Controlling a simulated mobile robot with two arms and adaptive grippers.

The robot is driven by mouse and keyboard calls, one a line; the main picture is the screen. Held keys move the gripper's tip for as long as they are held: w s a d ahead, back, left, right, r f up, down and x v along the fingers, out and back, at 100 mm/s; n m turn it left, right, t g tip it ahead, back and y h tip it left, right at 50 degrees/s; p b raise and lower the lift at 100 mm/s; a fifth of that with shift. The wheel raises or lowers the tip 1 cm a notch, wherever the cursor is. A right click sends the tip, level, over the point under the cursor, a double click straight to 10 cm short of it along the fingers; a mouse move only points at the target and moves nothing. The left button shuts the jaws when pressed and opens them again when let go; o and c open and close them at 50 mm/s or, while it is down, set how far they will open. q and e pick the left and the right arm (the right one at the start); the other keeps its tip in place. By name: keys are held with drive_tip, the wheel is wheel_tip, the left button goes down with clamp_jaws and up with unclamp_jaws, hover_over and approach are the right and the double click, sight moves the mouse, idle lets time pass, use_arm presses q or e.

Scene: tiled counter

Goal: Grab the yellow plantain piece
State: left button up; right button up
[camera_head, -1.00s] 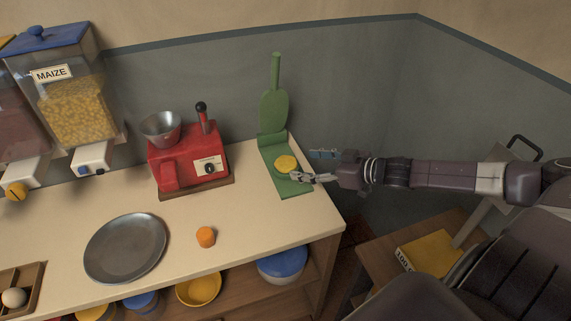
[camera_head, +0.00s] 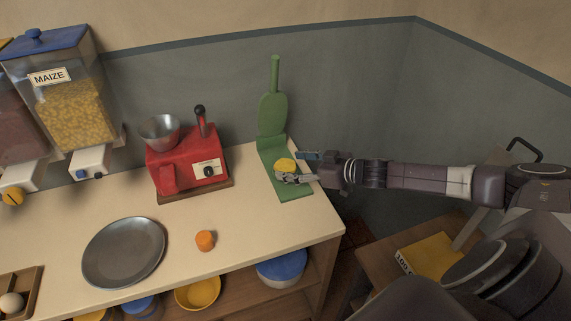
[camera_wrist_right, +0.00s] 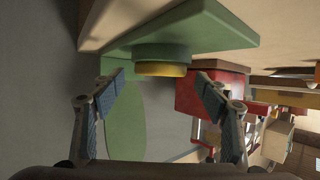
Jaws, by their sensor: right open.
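The yellow plantain piece (camera_head: 285,163) is a flat round disc on the base of the green press (camera_head: 278,186). In the right wrist view, the plantain piece (camera_wrist_right: 160,70) rests on a round green pedestal (camera_wrist_right: 162,53) and appears upside down. My right gripper (camera_head: 287,168) is open at the press, one finger in front of the plantain piece and one behind its right side. In the right wrist view, the piece appears between the open fingertips (camera_wrist_right: 160,76); contact cannot be told. My left gripper is out of view.
The green press's paddle (camera_head: 272,115) stands raised behind its base. A red machine (camera_head: 187,160) with a metal bowl stands to the left. A grey plate (camera_head: 124,252) and an orange piece (camera_head: 205,240) lie on the counter. The counter's front right is clear.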

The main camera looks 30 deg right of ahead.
drive_tip(key=shift+w+a+f, duration=0.15)
drive_tip(key=shift+w+a, duration=0.1)
drive_tip(key=shift+w, duration=0.3)
drive_tip(key=shift+w+f, duration=0.1)
drive_tip(key=shift+f, duration=0.05)
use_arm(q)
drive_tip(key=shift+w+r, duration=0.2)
use_arm(e)
drive_tip(key=shift+c, duration=0.4)
drive_tip(key=c, duration=1.3)
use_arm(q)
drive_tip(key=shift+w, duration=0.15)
use_arm(e)
drive_tip(key=shift+o, duration=0.2)
wheel_tip(320, 180, up, 10)
drive_tip(key=p, duration=0.4)
use_arm(q)
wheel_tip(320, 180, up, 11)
drive_tip(key=p, duration=0.7)
use_arm(e)
wheel_tip(320, 180, up, 10)
hover_over(289, 166)
drive_tip(key=shift+s+a, duration=0.1)
drive_tip(key=shift+s, duration=0.1)
